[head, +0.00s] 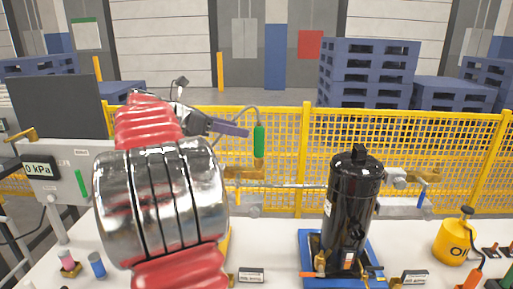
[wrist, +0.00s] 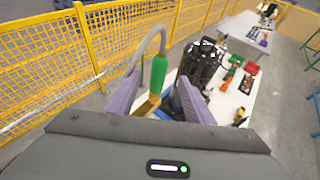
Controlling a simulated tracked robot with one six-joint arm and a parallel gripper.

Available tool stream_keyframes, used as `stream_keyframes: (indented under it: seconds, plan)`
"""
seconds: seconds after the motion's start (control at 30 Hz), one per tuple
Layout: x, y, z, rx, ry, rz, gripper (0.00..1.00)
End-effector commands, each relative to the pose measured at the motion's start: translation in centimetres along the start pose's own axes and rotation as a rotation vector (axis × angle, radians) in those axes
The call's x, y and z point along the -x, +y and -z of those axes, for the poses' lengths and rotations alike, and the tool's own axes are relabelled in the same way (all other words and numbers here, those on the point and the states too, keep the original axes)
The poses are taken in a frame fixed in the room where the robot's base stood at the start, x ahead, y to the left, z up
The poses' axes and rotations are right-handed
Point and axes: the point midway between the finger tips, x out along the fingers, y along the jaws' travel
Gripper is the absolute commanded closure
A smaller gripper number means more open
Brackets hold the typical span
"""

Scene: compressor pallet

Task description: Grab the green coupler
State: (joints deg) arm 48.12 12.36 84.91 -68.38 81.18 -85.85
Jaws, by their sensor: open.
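The green coupler (head: 259,141) hangs upright from a grey hose, with a brass-coloured fitting below it. In the wrist view the green coupler (wrist: 159,74) appears between my two purple fingers. My gripper (head: 240,131) is open and points right at the coupler, its fingertips just left of it in the head view. The open gripper (wrist: 157,80) also shows in the wrist view, one finger on each side and nothing clamped. I cannot tell how deep the coupler sits between the fingers.
A black compressor (head: 352,205) stands on a blue pallet (head: 310,245) to the right. A yellow mesh fence (head: 400,140) runs behind the white table. A panel reading 0 kPa (head: 40,169) is at left, and a yellow oil can (head: 455,242) at right.

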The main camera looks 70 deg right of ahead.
Motion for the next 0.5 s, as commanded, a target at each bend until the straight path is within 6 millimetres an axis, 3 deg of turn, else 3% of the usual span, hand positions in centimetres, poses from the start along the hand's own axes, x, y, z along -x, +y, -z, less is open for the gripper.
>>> stream_keyframes:
  seconds: [0.23, 0.5]
  plan:
    - [-1.0, -0.1, 0.0, -0.001, 0.001, 0.002, 0.52]
    - [-4.9, -0.1, 0.1, -0.001, 0.002, 0.003, 0.52]
